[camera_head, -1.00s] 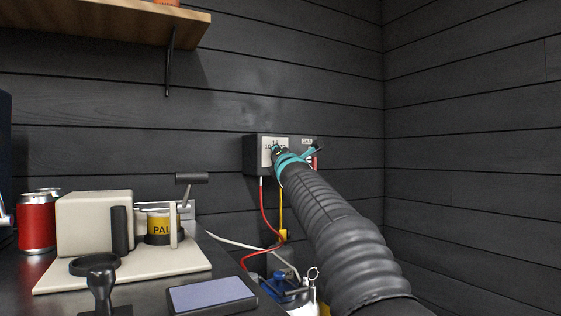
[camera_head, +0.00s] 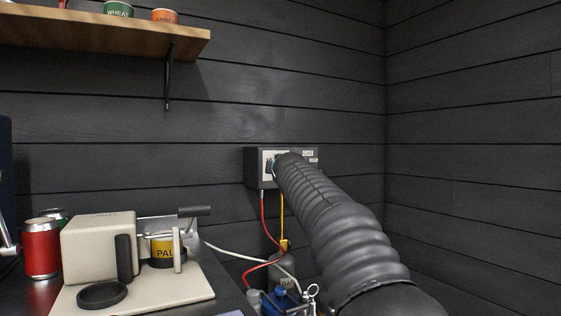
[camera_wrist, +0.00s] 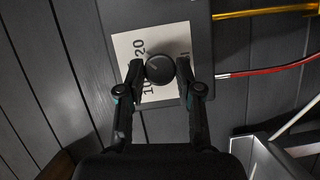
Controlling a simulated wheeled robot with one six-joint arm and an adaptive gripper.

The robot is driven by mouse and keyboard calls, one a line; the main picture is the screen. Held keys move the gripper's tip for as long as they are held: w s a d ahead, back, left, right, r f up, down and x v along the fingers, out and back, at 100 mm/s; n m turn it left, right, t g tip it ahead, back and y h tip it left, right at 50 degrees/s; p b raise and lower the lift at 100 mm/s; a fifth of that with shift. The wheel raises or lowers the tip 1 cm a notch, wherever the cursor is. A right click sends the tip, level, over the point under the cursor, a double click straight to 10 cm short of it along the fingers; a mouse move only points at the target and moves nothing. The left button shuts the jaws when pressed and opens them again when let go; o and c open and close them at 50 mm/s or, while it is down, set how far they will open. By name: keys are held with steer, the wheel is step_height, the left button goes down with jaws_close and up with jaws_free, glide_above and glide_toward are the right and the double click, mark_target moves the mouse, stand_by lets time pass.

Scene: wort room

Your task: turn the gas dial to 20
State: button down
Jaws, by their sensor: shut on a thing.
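The gas dial is a round black knob (camera_wrist: 160,69) on a white numbered plate (camera_wrist: 127,46) in the wrist view. The numbers 20 and 10 show on the plate; part of the plate is hidden by my fingers. My gripper (camera_wrist: 159,72) is shut on the knob, one finger on each side. A light pointer mark on the knob is too small to read surely. In the head view the grey control box (camera_head: 252,168) hangs on the wall, and my arm hides the dial and the gripper's fingertips.
Red hose (camera_head: 263,215) and yellow hose (camera_head: 282,212) hang below the box. A can seamer (camera_head: 98,245) and a red can (camera_head: 42,248) stand on the counter at left. A wooden shelf (camera_head: 100,28) is above. The right wall is clear.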

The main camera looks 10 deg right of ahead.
steer(key=shift+r+m, duration=0.15)
steer(key=shift+m, duration=0.15)
stand_by(0.4)
steer(key=c, duration=0.8)
jaws_free()
steer(key=shift+s, duration=0.1)
steer(key=s, duration=1.1)
steer(key=shift+s+a+r, duration=0.3)
steer(key=shift+s+a, duration=0.05)
